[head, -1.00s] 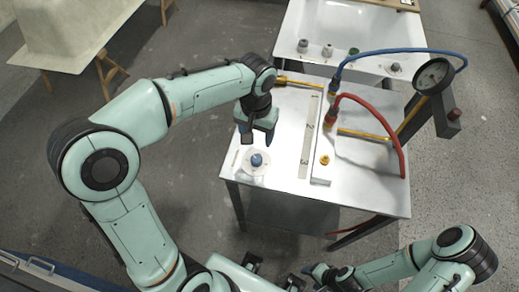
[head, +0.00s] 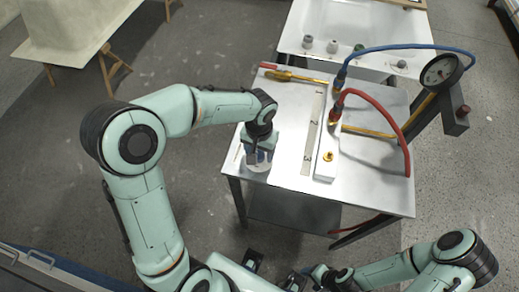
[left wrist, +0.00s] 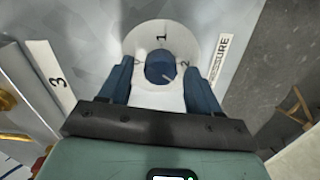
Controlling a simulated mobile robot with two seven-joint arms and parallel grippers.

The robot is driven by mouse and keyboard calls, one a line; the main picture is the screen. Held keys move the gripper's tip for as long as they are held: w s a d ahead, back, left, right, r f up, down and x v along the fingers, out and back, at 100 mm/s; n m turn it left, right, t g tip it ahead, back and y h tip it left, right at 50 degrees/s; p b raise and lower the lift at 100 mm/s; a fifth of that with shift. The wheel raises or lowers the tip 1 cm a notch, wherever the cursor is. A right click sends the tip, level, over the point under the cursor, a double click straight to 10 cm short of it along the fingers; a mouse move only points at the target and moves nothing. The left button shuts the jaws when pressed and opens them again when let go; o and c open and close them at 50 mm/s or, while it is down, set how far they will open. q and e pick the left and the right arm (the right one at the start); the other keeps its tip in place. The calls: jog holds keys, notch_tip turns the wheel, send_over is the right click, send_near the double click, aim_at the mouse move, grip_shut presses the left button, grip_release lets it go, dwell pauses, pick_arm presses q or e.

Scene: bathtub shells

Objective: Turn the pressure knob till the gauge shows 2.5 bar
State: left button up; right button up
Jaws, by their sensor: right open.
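The pressure knob (left wrist: 160,67) is a small dark blue cap on a round white dial plate (left wrist: 143,38), with a PRESSURE label beside it. In the left wrist view it sits between the two blue fingers of my open left gripper (left wrist: 160,82), with a visible gap on each side. In the head view my left gripper (head: 259,155) is down over the dial at the table's front left and hides the knob. The round pressure gauge (head: 441,70) stands at the right on a post; its reading is too small to tell. My right gripper (head: 274,271) is open and empty at the bottom, away from the table.
The white table (head: 285,150) carries a numbered strip (head: 313,125), a yellow-handled tool (head: 297,77), a red hose (head: 398,130) and a blue hose (head: 400,47). A trestle with a pale shell (head: 75,25) is far left.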

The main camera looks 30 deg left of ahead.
aim_at(260, 153)
pick_arm(q)
jog(key=c, duration=1)
jog(key=shift+m, duration=0.9)
jog(key=o, duration=1.1)
jog(key=shift+c, duration=0.2)
jog(key=shift+r, duration=0.15)
notch_tip(260, 153, up, 13)
jog(key=p, duration=0.1)
pick_arm(e)
jog(key=shift+w+r, duration=0.45)
jog(key=shift+r, duration=0.4)
jog(key=shift+s, duration=0.1)
